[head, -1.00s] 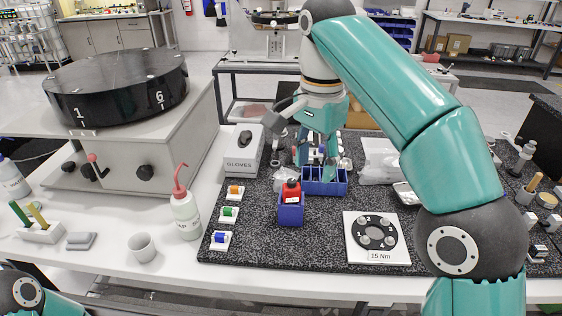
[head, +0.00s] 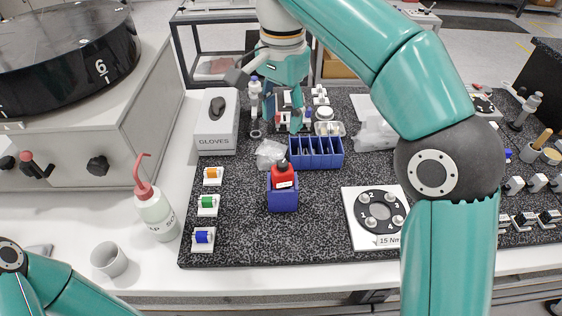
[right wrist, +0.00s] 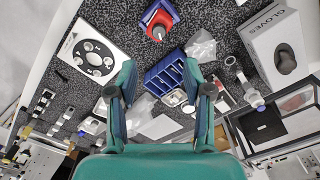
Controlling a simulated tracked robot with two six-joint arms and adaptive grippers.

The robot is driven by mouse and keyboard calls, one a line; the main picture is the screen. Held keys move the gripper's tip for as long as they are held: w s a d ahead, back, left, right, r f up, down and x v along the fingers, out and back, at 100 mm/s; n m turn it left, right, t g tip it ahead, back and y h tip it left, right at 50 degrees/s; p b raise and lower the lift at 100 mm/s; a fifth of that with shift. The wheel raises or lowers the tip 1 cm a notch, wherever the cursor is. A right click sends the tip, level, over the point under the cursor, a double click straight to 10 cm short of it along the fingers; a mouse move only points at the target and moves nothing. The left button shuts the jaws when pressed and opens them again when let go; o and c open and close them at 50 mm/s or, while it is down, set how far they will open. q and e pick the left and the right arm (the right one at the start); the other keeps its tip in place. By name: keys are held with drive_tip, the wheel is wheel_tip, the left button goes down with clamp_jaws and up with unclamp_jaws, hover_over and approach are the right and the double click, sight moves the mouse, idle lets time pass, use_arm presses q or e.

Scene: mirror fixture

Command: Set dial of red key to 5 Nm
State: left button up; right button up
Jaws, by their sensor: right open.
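The red key (head: 284,178), a red block with a dark knob on top, stands upright in a blue holder (head: 283,200) on the dark speckled mat. It also shows at the top of the right wrist view (right wrist: 158,27). Its dial reading is too small to tell. My right gripper (head: 282,122) is open and points down behind the blue compartment bin, apart from the key. In the right wrist view its two fingers (right wrist: 159,65) are spread with nothing between them. My left gripper is not in view; only part of my left arm shows at lower left.
A blue compartment bin (head: 316,160) and a clear bag (head: 269,153) stand close behind the key. A white plate marked 15 Nm (head: 359,226) lies to the right. Coloured spools (head: 208,205) and a gloves box (head: 217,130) are left. The mat in front of the key is clear.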

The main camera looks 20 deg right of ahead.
sight(282, 162)
wheel_tip(282, 162, down, 12)
drive_tip(key=shift+r+b, duration=0.2)
drive_tip(key=shift+b, duration=0.8)
clamp_jaws()
